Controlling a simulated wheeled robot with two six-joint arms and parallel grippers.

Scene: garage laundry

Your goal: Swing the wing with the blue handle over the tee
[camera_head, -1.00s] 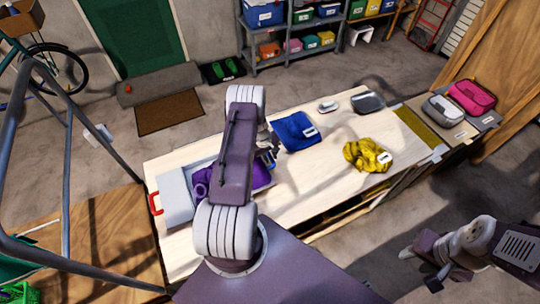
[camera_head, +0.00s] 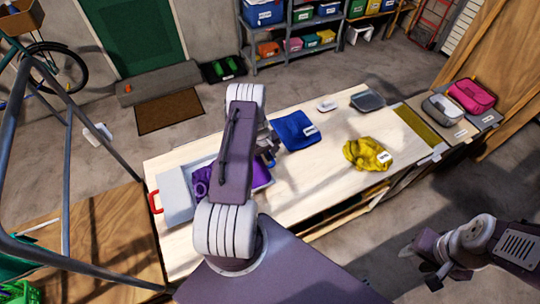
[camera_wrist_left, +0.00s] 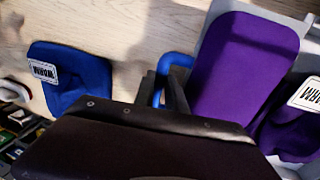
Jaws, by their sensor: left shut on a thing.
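The purple tee (camera_head: 202,181) lies on the grey folding board (camera_head: 174,196) at the left of the table, partly hidden behind my left arm. My left gripper (camera_head: 270,157) is at the board's right side. In the left wrist view, my left gripper (camera_wrist_left: 163,88) is shut on the blue handle (camera_wrist_left: 174,63). A flat purple part (camera_wrist_left: 243,65) lies beside the handle, and bunched purple cloth with a "WARM" label (camera_wrist_left: 290,130) is at the right. The far wing has a red handle (camera_head: 154,202). My right gripper (camera_head: 422,266) hangs off the table; its jaws are unclear.
A folded blue cloth (camera_head: 295,131) lies right of the board and also shows in the left wrist view (camera_wrist_left: 75,75). A crumpled yellow cloth (camera_head: 366,154) and a grey tray (camera_head: 368,101) are further right. Bare table (camera_head: 325,178) lies between.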

